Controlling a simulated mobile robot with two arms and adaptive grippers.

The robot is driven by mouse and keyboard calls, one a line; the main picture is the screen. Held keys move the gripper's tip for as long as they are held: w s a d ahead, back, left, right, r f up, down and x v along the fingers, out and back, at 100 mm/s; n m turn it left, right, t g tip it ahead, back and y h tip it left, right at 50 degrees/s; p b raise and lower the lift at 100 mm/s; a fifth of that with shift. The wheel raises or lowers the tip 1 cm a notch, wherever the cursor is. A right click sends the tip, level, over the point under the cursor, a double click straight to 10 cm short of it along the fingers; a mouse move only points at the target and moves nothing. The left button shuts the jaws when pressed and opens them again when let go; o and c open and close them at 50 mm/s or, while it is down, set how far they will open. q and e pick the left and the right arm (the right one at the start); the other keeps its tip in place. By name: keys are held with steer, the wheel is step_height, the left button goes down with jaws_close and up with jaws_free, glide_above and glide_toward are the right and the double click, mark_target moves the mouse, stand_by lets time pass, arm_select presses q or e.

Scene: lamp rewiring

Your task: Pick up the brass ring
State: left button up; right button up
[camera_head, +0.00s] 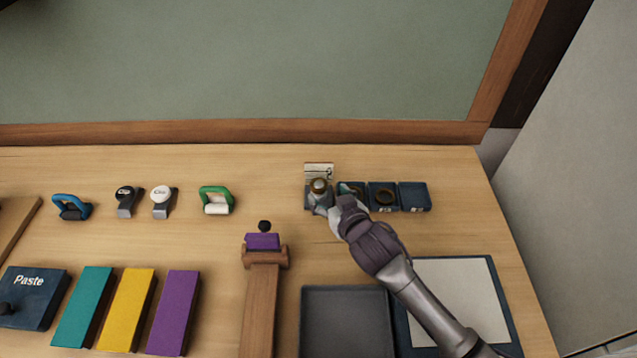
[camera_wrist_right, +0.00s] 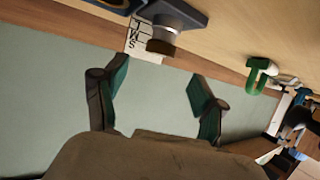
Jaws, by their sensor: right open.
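A brass ring (camera_head: 319,185) sits at the leftmost place of a row of small dark blocks near the back of the bench. In the right wrist view a brownish brass piece (camera_wrist_right: 162,46) shows on a grey block, ahead of the fingers. My right gripper (camera_head: 335,207) reaches in from the lower right, just in front of the ring and partly over the neighbouring block. Its two teal-padded fingers (camera_wrist_right: 160,82) are apart with nothing between them. I cannot tell whether a finger touches the block. My left gripper is not in view.
Dark blocks (camera_head: 414,197) stand close to the right, one with a dark ring (camera_head: 384,196). A small white card (camera_head: 319,169) lies behind the brass ring. A grey tray (camera_head: 346,320) is in front. The bench is clear between the green clip (camera_head: 216,199) and the row.

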mark_target(320, 186)
steer(key=shift+p+x, duration=0.45)
steer(key=shift+x, duration=0.6)
steer(key=x, duration=0.3)
steer(key=shift+f, duration=0.15)
steer(key=shift+w+f, duration=0.1)
steer(key=shift+w, duration=0.05)
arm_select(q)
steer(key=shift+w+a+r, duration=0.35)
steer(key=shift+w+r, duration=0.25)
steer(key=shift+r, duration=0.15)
arm_select(e)
steer(key=shift+c, duration=0.4)
steer(key=c, duration=1)
steer(key=shift+c, duration=0.2)
